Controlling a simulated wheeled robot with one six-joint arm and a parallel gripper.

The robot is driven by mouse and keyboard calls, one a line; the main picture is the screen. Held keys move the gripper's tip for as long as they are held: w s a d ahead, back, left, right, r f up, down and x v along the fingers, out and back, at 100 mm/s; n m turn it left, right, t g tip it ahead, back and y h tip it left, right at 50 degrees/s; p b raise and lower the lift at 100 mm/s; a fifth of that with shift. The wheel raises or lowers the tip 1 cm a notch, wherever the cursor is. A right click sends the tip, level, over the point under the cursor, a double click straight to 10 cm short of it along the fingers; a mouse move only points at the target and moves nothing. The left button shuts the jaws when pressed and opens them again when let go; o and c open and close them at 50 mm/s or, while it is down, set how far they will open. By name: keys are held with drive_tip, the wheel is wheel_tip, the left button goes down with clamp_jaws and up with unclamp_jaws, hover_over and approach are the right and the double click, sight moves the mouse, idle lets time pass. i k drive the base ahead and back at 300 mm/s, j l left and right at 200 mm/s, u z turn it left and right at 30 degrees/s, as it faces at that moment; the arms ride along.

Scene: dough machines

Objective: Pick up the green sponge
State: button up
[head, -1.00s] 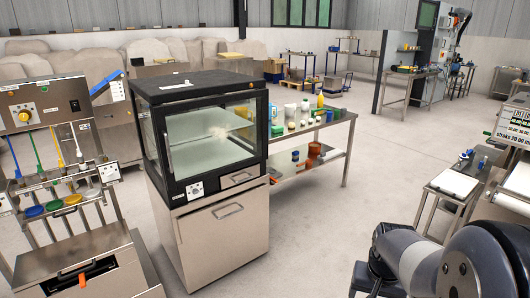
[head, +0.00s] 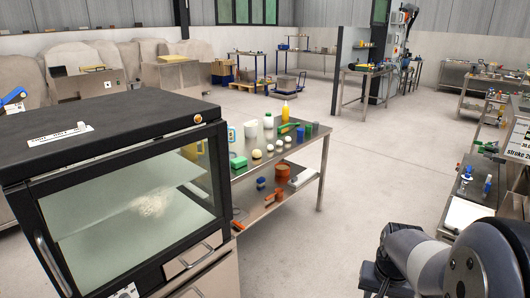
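A small green block that looks like the green sponge (head: 238,162) lies on the top of the steel table (head: 318,150), at its near left corner, just right of the glass-fronted cabinet. Another green item (head: 288,128), longer and thinner, lies farther back on the same top. My arm's grey and dark links show at the lower right, well apart from the table. My gripper does not show.
The black-topped glass cabinet (head: 98,130) stands close at left, beside the table. White balls (head: 257,153), a yellow bottle (head: 285,111) and cups share the tabletop. An orange pot (head: 283,171) sits on the lower shelf. Open floor (head: 375,165) lies right of the table.

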sight(238, 162)
drive_tip(key=i+z, duration=0.5)
drive_tip(key=i, duration=1.25)
drive_tip(key=i+u, duration=0.3)
drive_tip(key=u, duration=0.2)
drive_tip(key=i+u, duration=0.3)
drive_tip(key=u, duration=0.15)
drive_tip(key=i+l+u, duration=0.15)
drive_tip(key=i+u, duration=0.15)
drive_tip(key=u, duration=0.2)
drive_tip(key=i+u, duration=0.4)
drive_tip(key=i+l+u, duration=0.15)
drive_tip(key=u, duration=0.25)
drive_tip(key=i+l+u, duration=0.2)
drive_tip(key=u, duration=0.15)
